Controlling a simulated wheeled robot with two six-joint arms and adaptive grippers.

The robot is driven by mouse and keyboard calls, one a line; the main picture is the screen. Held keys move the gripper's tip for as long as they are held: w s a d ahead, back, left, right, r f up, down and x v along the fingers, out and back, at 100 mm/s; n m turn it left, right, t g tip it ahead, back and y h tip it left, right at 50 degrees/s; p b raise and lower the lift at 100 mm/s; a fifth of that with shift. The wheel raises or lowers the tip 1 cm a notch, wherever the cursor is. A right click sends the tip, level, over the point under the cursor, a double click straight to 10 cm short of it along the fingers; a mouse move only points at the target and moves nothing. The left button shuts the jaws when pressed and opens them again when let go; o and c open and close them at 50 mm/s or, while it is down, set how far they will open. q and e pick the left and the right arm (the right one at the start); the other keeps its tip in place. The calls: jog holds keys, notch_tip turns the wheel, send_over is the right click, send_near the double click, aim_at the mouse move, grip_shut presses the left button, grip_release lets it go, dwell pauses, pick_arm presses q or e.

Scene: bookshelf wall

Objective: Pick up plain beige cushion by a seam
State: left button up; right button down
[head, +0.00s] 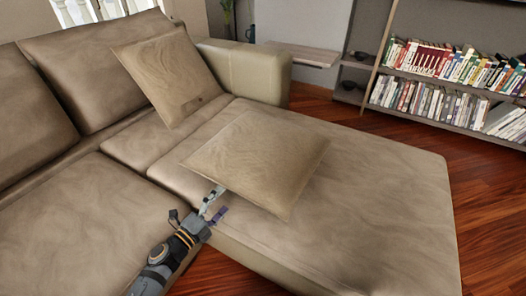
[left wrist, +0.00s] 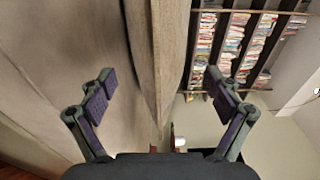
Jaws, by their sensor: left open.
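The plain beige cushion (head: 262,158) lies on the chaise part of the sofa in the head view, with its near left edge facing my left arm. My left gripper (head: 219,203) is at that edge, its fingers spread and one fingertip close to the cushion. In the left wrist view the open fingers (left wrist: 158,82) stand on either side of the cushion's edge (left wrist: 168,50), which runs between them. I cannot tell whether a finger touches it. My right gripper is not in view.
A second beige cushion (head: 170,75) leans against the sofa back and armrest. The chaise seat (head: 390,190) is clear right of the cushion. A bookshelf (head: 450,85) stands at the back right, above the wooden floor (head: 490,220).

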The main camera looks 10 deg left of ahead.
aim_at(237, 182)
pick_arm(q)
jog(key=x, duration=0.3)
jog(key=shift+w+d, duration=0.1)
jog(key=shift+w, duration=0.15)
jog(key=x, duration=0.5)
jog(key=shift+w+a+f, duration=0.15)
jog(key=shift+a, duration=0.1)
grip_shut()
